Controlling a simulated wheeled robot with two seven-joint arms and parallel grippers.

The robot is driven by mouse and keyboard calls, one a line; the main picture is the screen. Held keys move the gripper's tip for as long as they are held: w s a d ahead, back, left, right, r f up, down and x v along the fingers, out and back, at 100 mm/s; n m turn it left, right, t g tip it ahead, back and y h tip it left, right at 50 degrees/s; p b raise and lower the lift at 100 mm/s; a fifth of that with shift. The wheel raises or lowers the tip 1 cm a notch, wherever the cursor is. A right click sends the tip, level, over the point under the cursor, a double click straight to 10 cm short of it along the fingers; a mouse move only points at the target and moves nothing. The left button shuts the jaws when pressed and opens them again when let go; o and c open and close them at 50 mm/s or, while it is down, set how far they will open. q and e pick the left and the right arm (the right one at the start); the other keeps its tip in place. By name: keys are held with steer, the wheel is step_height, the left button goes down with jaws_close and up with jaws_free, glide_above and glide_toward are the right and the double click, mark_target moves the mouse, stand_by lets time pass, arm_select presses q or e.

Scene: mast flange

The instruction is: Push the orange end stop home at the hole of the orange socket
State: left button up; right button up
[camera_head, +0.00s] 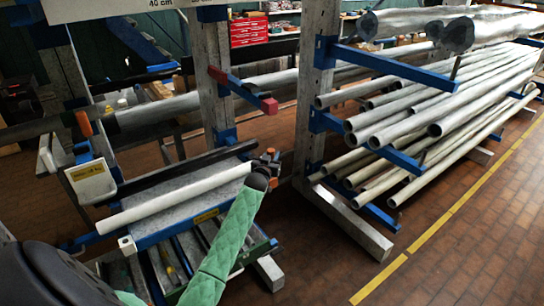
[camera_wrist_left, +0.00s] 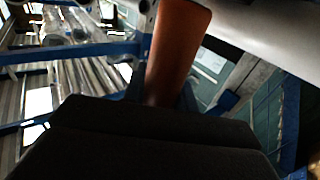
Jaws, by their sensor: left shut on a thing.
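My left gripper (camera_head: 268,161), on the green padded arm, is at the right end of the pale pipe on the blue rack. It is shut on the orange end stop (camera_head: 270,151), whose small orange top shows there. A small orange patch (camera_head: 273,183) just below the gripper looks like the orange socket, partly covered by my arm. Its hole is hidden, and I cannot tell whether the stop is in it. My right gripper is not in view.
The pale pipe (camera_head: 180,196) lies beside the gripper, and a black bar (camera_head: 185,168) lies behind it. Steel posts (camera_head: 216,100) and red-tipped arms (camera_head: 270,105) stand behind. A rack of grey pipes (camera_head: 440,110) is at right. Brick floor (camera_head: 470,260) at lower right is clear.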

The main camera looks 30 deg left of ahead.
arm_select(q)
steer(key=shift+f+b, duration=0.7)
steer(key=shift+f, duration=0.55)
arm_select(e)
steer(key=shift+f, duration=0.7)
arm_select(q)
steer(key=o, duration=1.1)
steer(key=shift+b+v, duration=1.35)
steer(key=shift+v, duration=2.6)
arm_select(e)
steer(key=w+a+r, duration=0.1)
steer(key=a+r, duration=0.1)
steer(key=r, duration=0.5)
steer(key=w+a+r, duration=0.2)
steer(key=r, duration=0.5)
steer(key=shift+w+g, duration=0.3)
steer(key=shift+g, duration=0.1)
arm_select(q)
steer(key=shift+f, duration=0.1)
